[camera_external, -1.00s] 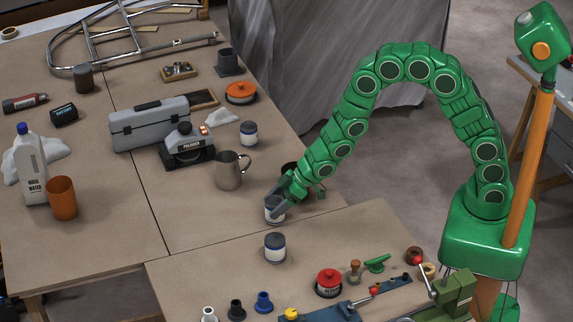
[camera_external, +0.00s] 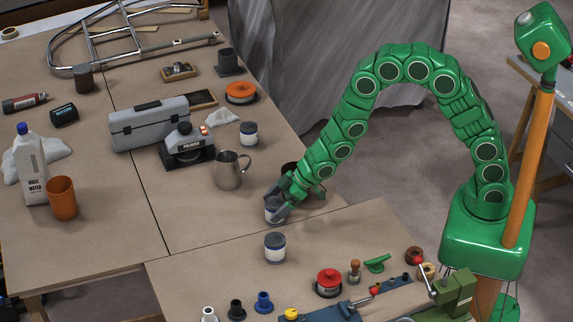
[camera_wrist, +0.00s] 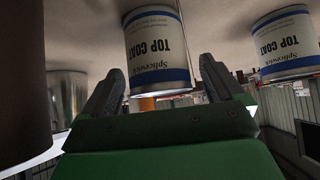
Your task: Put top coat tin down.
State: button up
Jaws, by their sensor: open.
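The top coat tin (camera_external: 273,214), white with blue bands, stands on the table near its right edge. My gripper (camera_external: 275,203) is open around it, one finger on each side. In the wrist view, which is upside down, the tin (camera_wrist: 157,48) sits between the spread fingers of my gripper (camera_wrist: 160,78), with a gap showing beside it. Its base appears to rest on the tabletop. A second Top Coat tin (camera_wrist: 285,42) shows at the right there; it looks like the tin (camera_external: 275,247) nearer the front in the external view.
A steel jug (camera_external: 229,171) stands left of and behind my gripper. A dark cup (camera_external: 289,168) is close behind it, partly hidden by the arm. Another similar tin (camera_external: 249,133) and a polisher (camera_external: 187,148) stand farther back. Bare tabletop (camera_external: 195,215) lies to the left.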

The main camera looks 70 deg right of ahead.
jog(key=s+d+r+m+g+h, duration=0.4)
jog(key=s+d+r+h, duration=0.1)
jog(key=s+d+r, duration=1.4)
jog(key=s+d+r+m+g, duration=0.1)
jog(key=s+r+g, duration=0.1)
jog(key=s, duration=1.1)
jog(key=s+d+r+m+g, duration=0.2)
jog(key=s+r+g, duration=0.1)
jog(key=s, duration=1.1)
jog(key=shift+s+r, duration=0.25)
jog(key=shift+r, duration=0.35)
